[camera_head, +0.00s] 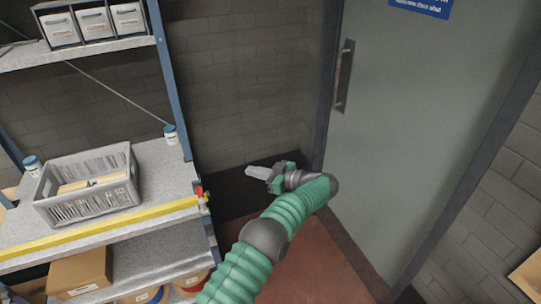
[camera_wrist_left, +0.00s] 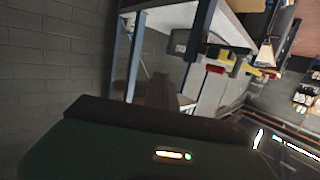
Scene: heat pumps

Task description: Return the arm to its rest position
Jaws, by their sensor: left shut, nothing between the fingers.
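My left arm (camera_head: 268,238), green and ribbed with grey joints, reaches up from the bottom middle of the head view. Its gripper (camera_head: 257,172) points left, in front of the dark wall between the shelf rack and the door. The pale fingers are together with nothing between them. It hangs in the air, apart from the rack. In the left wrist view the scene is tilted, with a large dark green body across the bottom. My right gripper is not in view.
A metal rack (camera_head: 175,185) with a yellow front bar stands at the left. It holds a grey crate (camera_head: 60,208), small white jars and a cardboard box (camera_head: 80,272). A grey-green door (camera_head: 420,130) with a handle (camera_head: 343,75) is at the right. Red-brown floor (camera_head: 315,265) shows between.

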